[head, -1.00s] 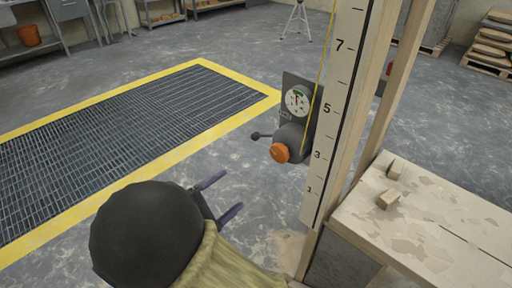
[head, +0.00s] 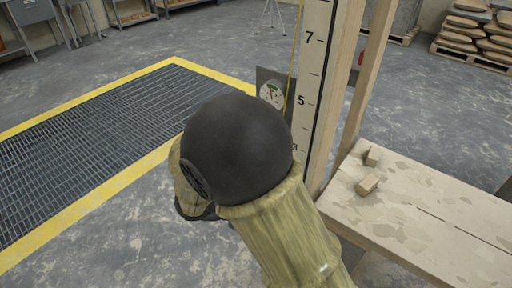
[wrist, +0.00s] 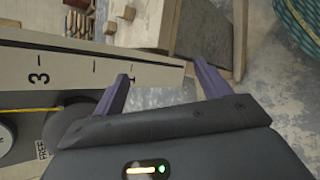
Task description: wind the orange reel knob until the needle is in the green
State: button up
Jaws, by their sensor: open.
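The orange reel knob is hidden behind my dark wrist and arm in the head view. The gauge (head: 271,95) shows just above my wrist, a white dial with a green patch near its top; its needle is too small to read. It is on a grey plate (head: 284,77) beside the numbered board (head: 313,75). In the wrist view, my gripper (wrist: 163,84) is open and empty, its two purple fingers apart near the low end of the numbered board (wrist: 75,68). A dark round part of the reel (wrist: 62,124) and a "FREE" label (wrist: 42,149) lie left of the fingers.
A yellow line (head: 296,45) runs down beside the board. A wooden bench (head: 420,215) with two small blocks stands to the right, close to the post. A yellow-edged floor grate (head: 90,120) lies left. Stacked sacks (head: 478,35) are at the back right.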

jog(key=s+d+m+g+y, duration=0.1)
jog(key=s+d+m+y, duration=0.2)
jog(key=d+m+y, duration=0.7)
jog(key=shift+s+d+f+m+g+y, duration=0.15)
jog(key=shift+s+d+m+g+y, duration=0.2)
jog(key=shift+d+m, duration=0.65)
jog(key=shift+a, duration=0.1)
